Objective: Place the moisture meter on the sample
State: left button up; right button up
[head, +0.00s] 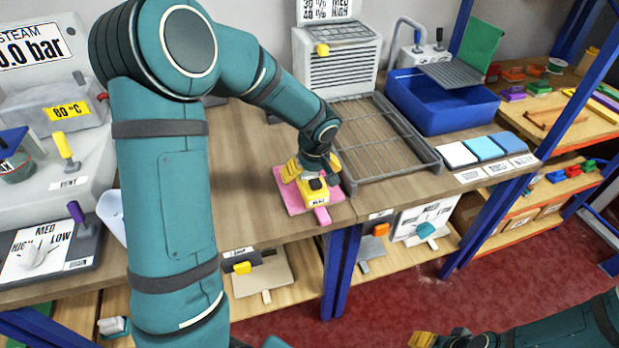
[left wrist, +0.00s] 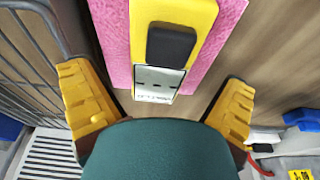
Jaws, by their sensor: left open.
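The yellow moisture meter (head: 313,195), with a dark block and a white label, appears to rest on the pink sample (head: 290,203) on the wooden bench. A pink tab shows at its near side. My left gripper (head: 313,167) is open just above and behind the meter. In the left wrist view, the meter (left wrist: 200,12) lies over the pink sample (left wrist: 113,35), and the open yellow fingers (left wrist: 160,108) stand apart from it on either side. My right gripper (head: 440,340) is at the bottom edge, partly cut off; its opening is unclear.
A wire-rack tray (head: 435,160) stands close right of the sample. A blue bin (head: 440,112) and several color swatches (head: 483,148) lie further right. A MED/HIGH/LOW panel (head: 35,250) is at the left. Bare bench lies left of the sample.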

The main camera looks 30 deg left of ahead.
pick_arm(q)
jog(key=p+v, duration=0.1)
jog(key=v, duration=0.7)
pick_arm(e)
jog(key=shift+s+r, duration=0.2)
jog(key=shift+r, duration=0.5)
pick_arm(q)
jog(key=shift+s, duration=0.1)
